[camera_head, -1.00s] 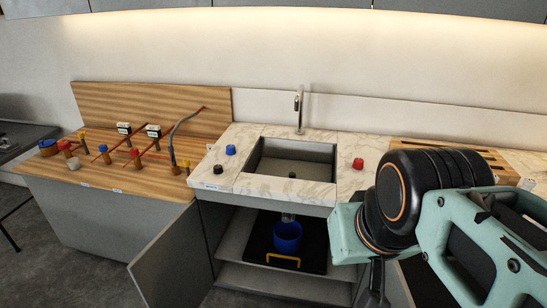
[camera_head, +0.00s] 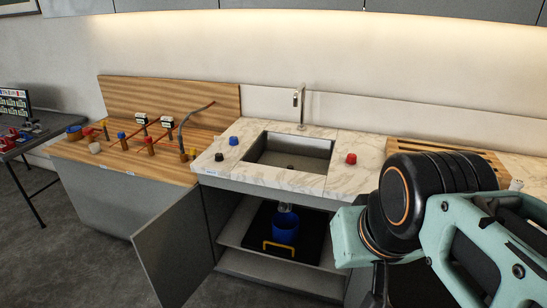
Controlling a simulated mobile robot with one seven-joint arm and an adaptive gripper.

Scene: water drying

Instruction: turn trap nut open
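Under the sink (camera_head: 290,166), the cabinet stands open. A pale, partly clear trap piece (camera_head: 285,207) hangs there above a blue bucket (camera_head: 284,230). It is small and dim, so I cannot make out the trap nut or whether it is loose. The bucket stands on a black tray (camera_head: 310,245) with a yellow handle at its front. My arm fills the lower right of the view, to the right of the cabinet opening. A dark part of my gripper (camera_head: 380,290) shows at the bottom edge, apart from the trap; its fingers are not clear enough to judge.
The open cabinet door (camera_head: 172,250) sticks out left of the opening. Red (camera_head: 351,158), blue (camera_head: 233,140) and black (camera_head: 219,157) knobs sit on the marble counter around the sink and faucet (camera_head: 299,105). A wooden bench (camera_head: 120,160) with valves and pipes stands left. Floor at front left is clear.

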